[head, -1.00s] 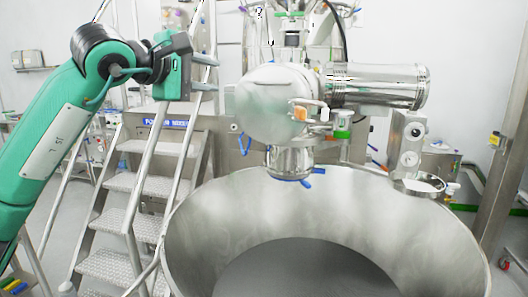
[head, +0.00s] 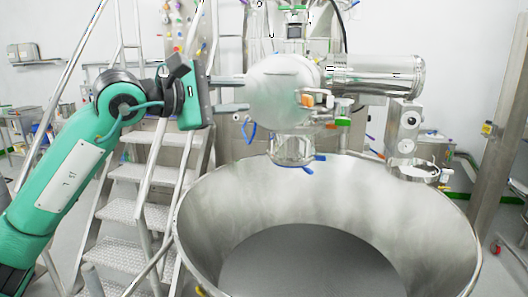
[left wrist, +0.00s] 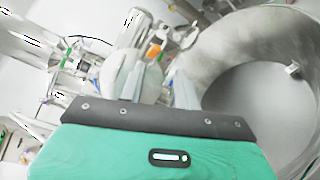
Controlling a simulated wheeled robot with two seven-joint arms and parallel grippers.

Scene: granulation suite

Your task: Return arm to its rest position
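My left arm (head: 75,170), green with dark joints, comes in from the left in the head view, bent at the elbow. Its gripper (head: 244,93) is raised and points right, in front of the rounded steel valve housing in the picture. Its two grey fingers are apart with nothing between them. In the left wrist view the gripper (left wrist: 158,80) also shows its fingers spread and empty. My right arm and gripper are not in view.
A large open steel bowl (head: 455,215) fills the lower middle. Above it is the valve housing (head: 280,85) with a horizontal steel cylinder (head: 385,82). Metal steps (head: 135,212) with handrails stand behind my left arm. A steel post (head: 500,140) is at the right.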

